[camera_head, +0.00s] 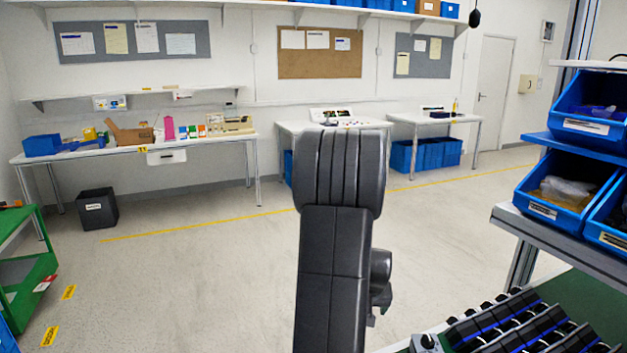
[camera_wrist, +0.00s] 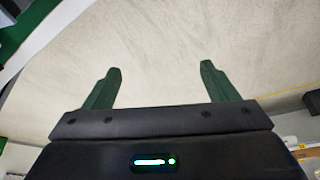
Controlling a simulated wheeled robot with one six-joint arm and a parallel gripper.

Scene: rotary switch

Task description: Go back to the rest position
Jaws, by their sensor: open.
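My gripper (camera_wrist: 160,75) shows in the wrist view with its two dark green fingers apart and nothing between them. Beyond the fingers is bare pale floor. In the head view my arm stands upright in the middle of the picture, and the gripper itself is not clearly visible there. A rotary switch with a dark knob (camera_head: 428,341) sits at the bottom right of the head view, on the near edge of the bench. My gripper is not touching anything in the wrist view.
A rack with blue bins (camera_head: 555,200) stands at the right, above a row of black modules (camera_head: 520,325). A green cart (camera_head: 25,270) is at the left. Tables (camera_head: 130,150) line the back wall. A black bin (camera_head: 97,208) stands on the floor. The middle floor is clear.

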